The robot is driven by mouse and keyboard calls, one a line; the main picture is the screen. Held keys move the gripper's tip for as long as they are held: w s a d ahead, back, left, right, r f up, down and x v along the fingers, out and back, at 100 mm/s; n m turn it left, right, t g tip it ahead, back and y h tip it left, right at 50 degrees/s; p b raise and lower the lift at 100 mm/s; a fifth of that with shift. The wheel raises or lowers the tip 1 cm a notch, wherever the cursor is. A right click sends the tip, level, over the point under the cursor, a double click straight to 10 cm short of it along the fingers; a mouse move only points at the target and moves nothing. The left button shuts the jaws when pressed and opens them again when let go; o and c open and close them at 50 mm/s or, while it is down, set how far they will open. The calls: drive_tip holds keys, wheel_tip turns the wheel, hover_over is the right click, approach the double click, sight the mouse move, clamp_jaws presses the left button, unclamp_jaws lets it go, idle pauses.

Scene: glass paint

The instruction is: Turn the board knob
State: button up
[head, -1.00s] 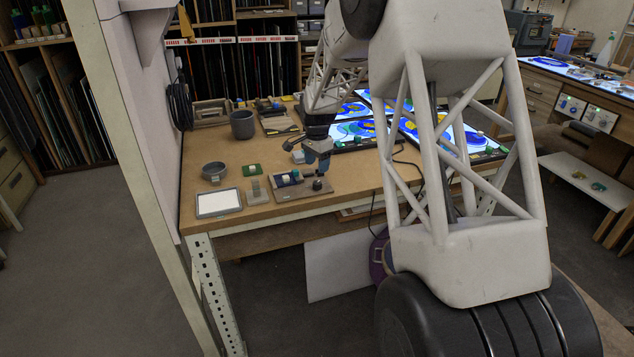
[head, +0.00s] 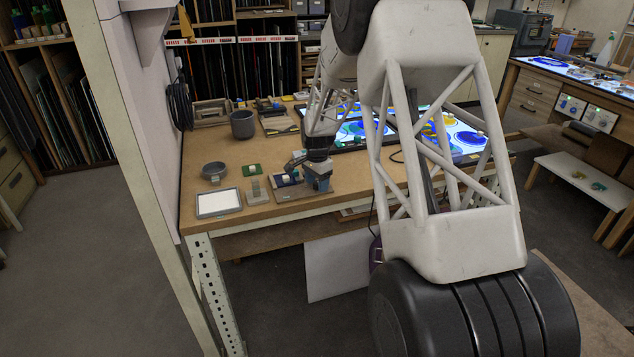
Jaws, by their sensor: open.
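A small brown board (head: 290,195) lies near the front edge of the wooden table, with blue and white pieces (head: 285,180) on its left part. My gripper (head: 319,187) points down over the right part of this board, low and close to it. It is open. The knob on the board's right part is hidden behind my gripper. I cannot tell whether the fingers touch the knob.
A white-topped tray (head: 219,203), a grey stand (head: 256,190), a grey bowl (head: 215,170) and a green piece (head: 252,169) are left of the board. A dark cup (head: 242,125) stands farther back. Lit glass panels (head: 455,138) lie behind my arm.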

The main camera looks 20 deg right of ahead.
drive_tip(key=c, duration=0.9)
drive_tip(key=shift+n, duration=0.4)
drive_tip(key=n, duration=1.4)
drive_tip(key=shift+s, duration=0.1)
drive_tip(key=n, duration=0.5)
